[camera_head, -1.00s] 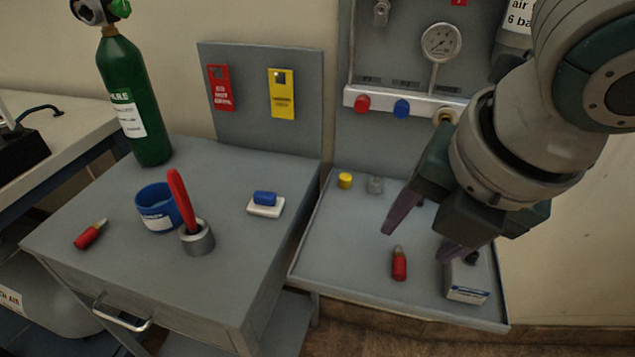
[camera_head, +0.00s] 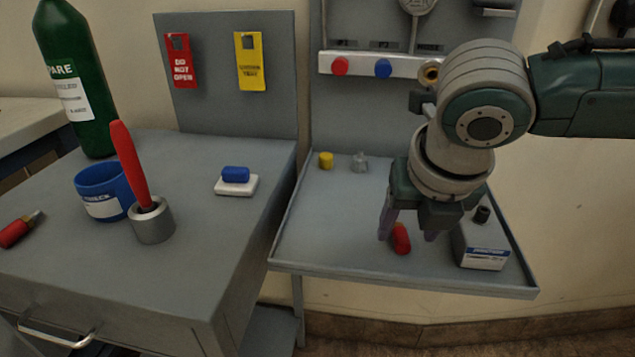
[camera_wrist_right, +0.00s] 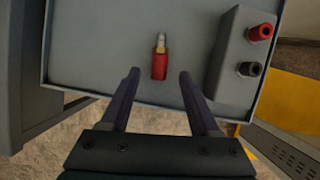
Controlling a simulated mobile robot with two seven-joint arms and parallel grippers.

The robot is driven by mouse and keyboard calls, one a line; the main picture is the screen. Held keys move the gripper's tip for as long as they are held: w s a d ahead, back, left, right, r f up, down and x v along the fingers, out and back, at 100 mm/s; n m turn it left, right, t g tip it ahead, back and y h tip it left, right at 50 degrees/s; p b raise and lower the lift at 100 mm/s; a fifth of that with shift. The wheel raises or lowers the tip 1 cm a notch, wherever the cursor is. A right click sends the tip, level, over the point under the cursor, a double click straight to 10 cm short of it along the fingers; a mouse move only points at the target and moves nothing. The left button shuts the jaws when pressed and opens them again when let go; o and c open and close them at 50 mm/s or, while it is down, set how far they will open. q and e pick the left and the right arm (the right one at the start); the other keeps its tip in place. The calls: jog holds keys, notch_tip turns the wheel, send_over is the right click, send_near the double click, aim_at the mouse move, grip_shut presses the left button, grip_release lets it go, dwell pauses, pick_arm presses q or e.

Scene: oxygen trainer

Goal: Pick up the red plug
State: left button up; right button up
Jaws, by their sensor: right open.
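A red plug with a metal tip (camera_head: 401,240) lies on the grey tray (camera_head: 320,225) at the right. It also shows in the right wrist view (camera_wrist_right: 159,66), ahead of the fingers and lined up with the gap between them. My right gripper (camera_head: 409,235) is open and empty, pointing down over the tray; it also shows in the right wrist view (camera_wrist_right: 159,76). In the head view a finger stands close by the plug and the wrist hides its tip. A second red plug (camera_head: 17,231) lies on the cart at the left. My left gripper is not in view.
A grey box (camera_head: 482,250) with red (camera_wrist_right: 260,33) and black (camera_wrist_right: 248,69) sockets stands just right of the plug. A yellow cap (camera_head: 326,160) and a clear piece (camera_head: 360,162) sit at the tray's back. The tray's left part is clear. A raised rim edges the tray.

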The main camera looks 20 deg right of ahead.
aim_at(401, 239)
jog(key=shift+x, duration=1.05)
jog(key=shift+c, duration=0.2)
grip_shut()
